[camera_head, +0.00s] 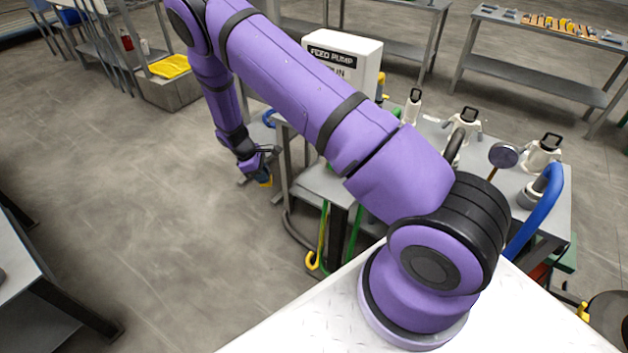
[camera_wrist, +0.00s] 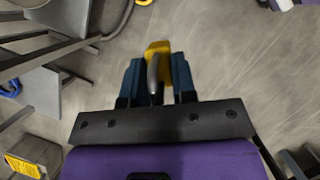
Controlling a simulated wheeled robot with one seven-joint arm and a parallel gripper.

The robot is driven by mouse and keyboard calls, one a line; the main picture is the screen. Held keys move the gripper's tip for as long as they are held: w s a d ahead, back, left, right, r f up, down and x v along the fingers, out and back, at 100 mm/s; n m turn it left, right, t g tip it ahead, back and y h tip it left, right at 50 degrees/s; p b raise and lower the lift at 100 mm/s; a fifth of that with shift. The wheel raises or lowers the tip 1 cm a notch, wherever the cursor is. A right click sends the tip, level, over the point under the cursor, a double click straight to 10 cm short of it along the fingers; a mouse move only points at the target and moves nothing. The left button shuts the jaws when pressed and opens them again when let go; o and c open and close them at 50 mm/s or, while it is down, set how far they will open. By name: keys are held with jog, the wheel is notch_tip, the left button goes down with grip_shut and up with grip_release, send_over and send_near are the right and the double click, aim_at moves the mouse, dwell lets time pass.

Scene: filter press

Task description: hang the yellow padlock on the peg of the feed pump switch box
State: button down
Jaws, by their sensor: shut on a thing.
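My gripper (camera_head: 259,167) hangs left of the pump bench, in the air over the concrete floor. It is shut on the yellow padlock (camera_wrist: 158,48), whose grey shackle (camera_wrist: 153,72) lies between the two dark blue fingers in the wrist view. A bit of the padlock (camera_head: 265,182) shows below the fingers in the head view. The white feed pump switch box (camera_head: 357,62) stands at the back of the bench, apart from the padlock. My arm covers its lower part. I cannot make out its peg.
The grey bench (camera_head: 487,178) carries several white valve bodies, a round gauge (camera_head: 503,155) and a blue pipe (camera_head: 537,212). Yellow and green hoses hang at its near left side. A tool table (camera_head: 545,54) stands behind. Open floor (camera_head: 150,220) lies to the left.

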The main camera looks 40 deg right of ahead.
jog(key=s+d, duration=0.3)
jog(key=d, duration=0.1)
jog(key=s+d, duration=0.3)
jog(key=d, duration=0.1)
jog(key=s+d, duration=0.3)
jog(key=d, duration=0.2)
jog(key=shift+s+r, duration=0.15)
jog(key=shift+s, duration=0.2)
jog(key=shift+f, duration=0.25)
jog(key=c, duration=0.9)
grip_release()
